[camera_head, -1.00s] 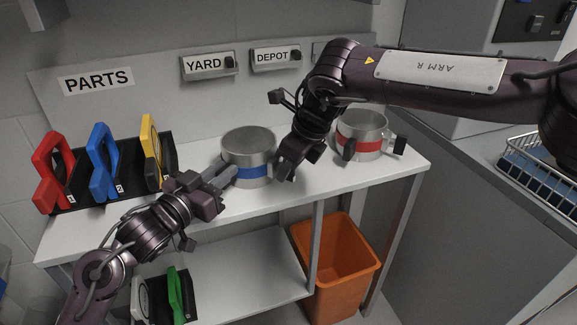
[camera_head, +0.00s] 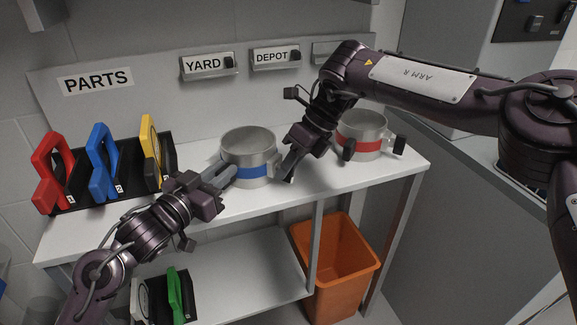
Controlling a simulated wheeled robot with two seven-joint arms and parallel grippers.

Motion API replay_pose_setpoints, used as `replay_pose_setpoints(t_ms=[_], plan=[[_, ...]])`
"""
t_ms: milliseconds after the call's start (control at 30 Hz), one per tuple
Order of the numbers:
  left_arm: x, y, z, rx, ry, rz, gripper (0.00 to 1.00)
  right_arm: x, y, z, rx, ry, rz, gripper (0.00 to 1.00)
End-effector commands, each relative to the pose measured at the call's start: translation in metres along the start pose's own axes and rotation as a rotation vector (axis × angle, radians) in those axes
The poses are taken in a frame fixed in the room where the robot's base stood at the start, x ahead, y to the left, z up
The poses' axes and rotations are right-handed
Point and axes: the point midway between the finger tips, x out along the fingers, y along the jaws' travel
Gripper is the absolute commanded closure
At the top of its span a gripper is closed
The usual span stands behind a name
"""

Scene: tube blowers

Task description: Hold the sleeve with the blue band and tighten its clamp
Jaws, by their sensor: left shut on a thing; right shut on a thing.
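The metal sleeve with the blue band (camera_head: 249,172) stands upright on the white bench, left of the sleeve with the red band (camera_head: 364,143). My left gripper (camera_head: 228,176) is shut on the blue-banded sleeve at its left side. My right gripper (camera_head: 284,169) is at the right side of the same sleeve, where its clamp (camera_head: 274,166) partly shows, and it is shut on that clamp. The fingertips cover part of the clamp, so its exact shape is hidden.
A black rack with red (camera_head: 52,172), blue (camera_head: 102,163) and yellow (camera_head: 151,150) tools stands at the left. An orange bin (camera_head: 336,270) is below. A green-handled tool (camera_head: 175,294) sits on the lower shelf. The bench front between the sleeves is clear.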

Motion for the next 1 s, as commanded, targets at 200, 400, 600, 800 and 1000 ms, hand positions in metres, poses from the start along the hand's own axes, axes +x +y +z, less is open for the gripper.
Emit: replay_pose_setpoints(t_ms=[200,400,600,800,1000], plan=[[-0.0001,0.0007,0.0000,-0.001,0.000,0.002,1.00,0.0007,-0.0035,0.0005,0.078,-0.005,0.181,1.00],[0.0000,0.0010,0.0001,-0.001,0.000,0.003,1.00,0.0005,-0.0045,0.0006,0.136,-0.007,0.322,1.00],[0.0000,0.0014,0.0002,-0.001,0.000,0.004,1.00,0.0002,-0.0046,0.0013,0.175,-0.008,0.422,1.00],[0.0000,0.0019,0.0005,-0.001,-0.001,0.005,1.00,-0.0002,-0.0046,0.0010,0.198,-0.007,0.477,1.00],[0.0000,0.0021,0.0007,0.000,-0.001,0.005,1.00,-0.0008,-0.0047,0.0006,0.205,-0.005,0.494,1.00]])
